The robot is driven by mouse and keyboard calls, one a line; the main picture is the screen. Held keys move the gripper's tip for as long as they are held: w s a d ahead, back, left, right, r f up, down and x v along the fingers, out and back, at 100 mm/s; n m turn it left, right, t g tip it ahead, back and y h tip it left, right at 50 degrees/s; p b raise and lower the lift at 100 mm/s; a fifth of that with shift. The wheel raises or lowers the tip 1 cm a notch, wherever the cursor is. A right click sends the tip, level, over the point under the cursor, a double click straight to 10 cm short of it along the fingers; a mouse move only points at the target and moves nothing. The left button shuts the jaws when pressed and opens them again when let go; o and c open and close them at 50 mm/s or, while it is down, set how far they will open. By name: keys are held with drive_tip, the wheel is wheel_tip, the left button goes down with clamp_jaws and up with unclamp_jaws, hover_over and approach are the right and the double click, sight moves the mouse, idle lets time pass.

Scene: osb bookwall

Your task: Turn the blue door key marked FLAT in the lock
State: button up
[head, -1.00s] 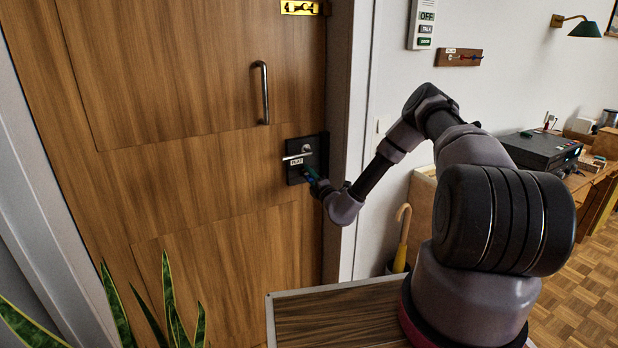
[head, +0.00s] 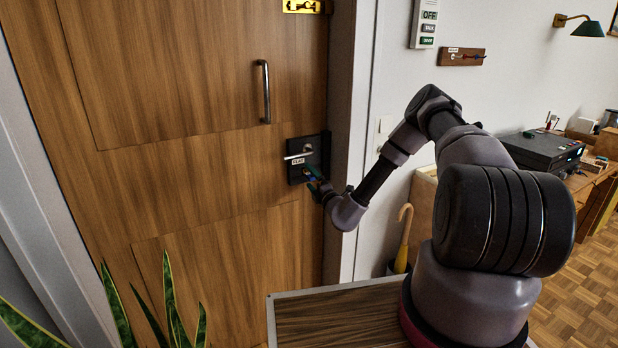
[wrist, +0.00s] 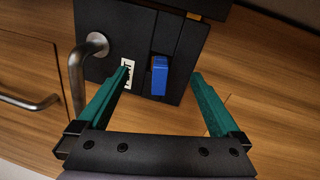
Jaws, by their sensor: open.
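The blue key (wrist: 160,76) stands in the black lock plate (wrist: 117,72) on the wooden door, in the wrist view. My gripper (wrist: 162,76) is open, with one teal finger on each side of the key and a gap to both. A white label (wrist: 128,75), whose text reads FLAT in the head view, sits left of the key, partly behind the left finger. In the head view my gripper (head: 316,181) is at the lower right of the lock plate (head: 303,150). The key is too small there to make out clearly.
A lever handle (wrist: 85,60) juts from the plate left of my gripper. A long metal pull handle (head: 264,92) is higher on the door (head: 200,130). The door frame (head: 350,130) stands close to the right. Plant leaves (head: 172,300) rise at the lower left.

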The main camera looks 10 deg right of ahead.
drive_tip(key=shift+d+v, duration=0.2)
drive_tip(key=shift+v, duration=2.25)
